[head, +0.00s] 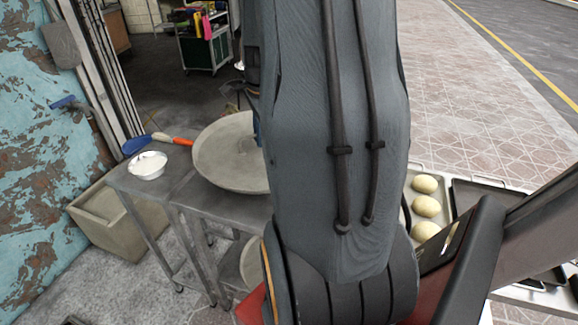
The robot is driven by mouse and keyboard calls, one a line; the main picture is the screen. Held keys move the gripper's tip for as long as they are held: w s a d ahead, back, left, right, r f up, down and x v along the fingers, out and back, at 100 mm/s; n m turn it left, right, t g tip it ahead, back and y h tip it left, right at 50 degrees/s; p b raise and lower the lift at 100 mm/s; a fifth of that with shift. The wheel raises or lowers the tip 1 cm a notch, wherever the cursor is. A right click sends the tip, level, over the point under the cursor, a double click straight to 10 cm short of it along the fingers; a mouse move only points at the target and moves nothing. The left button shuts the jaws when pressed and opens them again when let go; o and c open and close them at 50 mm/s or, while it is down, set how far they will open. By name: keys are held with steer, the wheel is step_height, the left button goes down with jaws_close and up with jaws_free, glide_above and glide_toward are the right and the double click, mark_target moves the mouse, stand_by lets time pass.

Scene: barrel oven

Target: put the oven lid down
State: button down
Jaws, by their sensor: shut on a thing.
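A wide round grey disc (225,155), which looks like the oven lid, shows left of my arm in the head view. Its left part is visible over the grey metal table (225,205); my arm hides its right part. I cannot tell whether it rests on the table or is held just above it. A small blue piece shows at its right edge, beside my arm. My gripper is hidden behind my own arm, so its fingers and any contact with the disc are not visible.
A white bowl (148,166) and a brush with a blue and orange handle (160,138) are on the table's left part. A grey planter-like box (118,222) stands left of it. Dough balls (426,206) lie on a tray at right. A tool cart (205,45) stands behind.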

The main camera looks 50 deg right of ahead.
steer(key=shift+f+p, duration=0.55)
steer(key=shift+f, duration=4)
steer(key=shift+f, duration=0.1)
steer(key=c, duration=1.8)
jaws_free()
steer(key=shift+c, duration=0.2)
